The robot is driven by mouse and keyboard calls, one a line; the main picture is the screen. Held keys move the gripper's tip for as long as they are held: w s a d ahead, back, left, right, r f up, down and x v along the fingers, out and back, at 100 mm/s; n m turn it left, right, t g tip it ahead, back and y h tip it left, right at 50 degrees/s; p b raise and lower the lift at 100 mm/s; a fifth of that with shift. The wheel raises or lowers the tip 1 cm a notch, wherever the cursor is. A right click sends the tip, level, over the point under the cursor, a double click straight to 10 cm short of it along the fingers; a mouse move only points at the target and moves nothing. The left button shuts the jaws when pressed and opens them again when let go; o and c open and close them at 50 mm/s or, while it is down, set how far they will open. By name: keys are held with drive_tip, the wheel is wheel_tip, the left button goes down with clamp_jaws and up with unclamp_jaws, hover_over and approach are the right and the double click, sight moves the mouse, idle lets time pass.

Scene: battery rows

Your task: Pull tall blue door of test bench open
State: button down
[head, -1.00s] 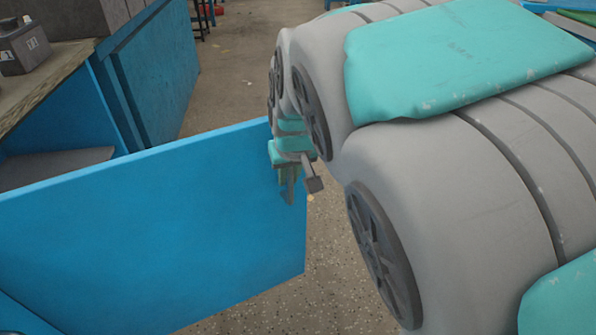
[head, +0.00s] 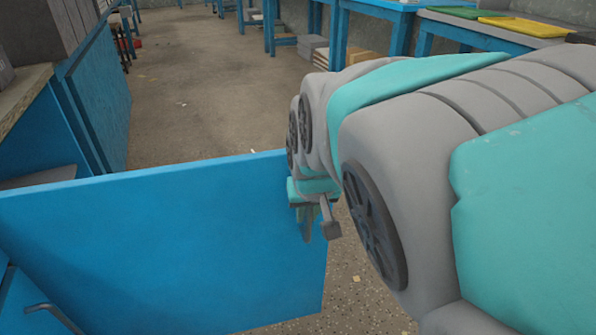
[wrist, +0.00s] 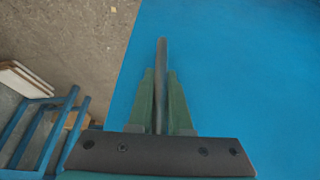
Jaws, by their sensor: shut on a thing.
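The tall blue door (head: 160,245) of the test bench stands swung out from the bench, its broad face toward the head camera. In the wrist view the door (wrist: 245,70) fills the right side, with its edge running down left of my gripper. My gripper (head: 307,222) is at the door's free end, partly hidden by my arm. In the wrist view my gripper (wrist: 161,100) has its two green fingers shut on a grey bar handle (wrist: 161,60) in front of the door face. The blue test bench (head: 45,130) is at the left, with a dark opening behind the door.
A second grey handle (head: 55,318) shows at the lower left on a blue panel. Blue tables (head: 375,10) with yellow and green trays stand at the back right. Open speckled floor (head: 200,90) lies beyond the door. Blue table legs (wrist: 50,130) show at left in the wrist view.

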drive_tip(key=shift+s+d+f, duration=0.1)
drive_tip(key=shift+s+d, duration=0.05)
drive_tip(key=shift+s, duration=0.5)
drive_tip(key=c, duration=0.8)
unclamp_jaws()
drive_tip(key=shift+c, duration=0.2)
drive_tip(key=p+v, duration=0.2)
drive_tip(key=v, duration=0.5)
drive_tip(key=shift+r, duration=0.45)
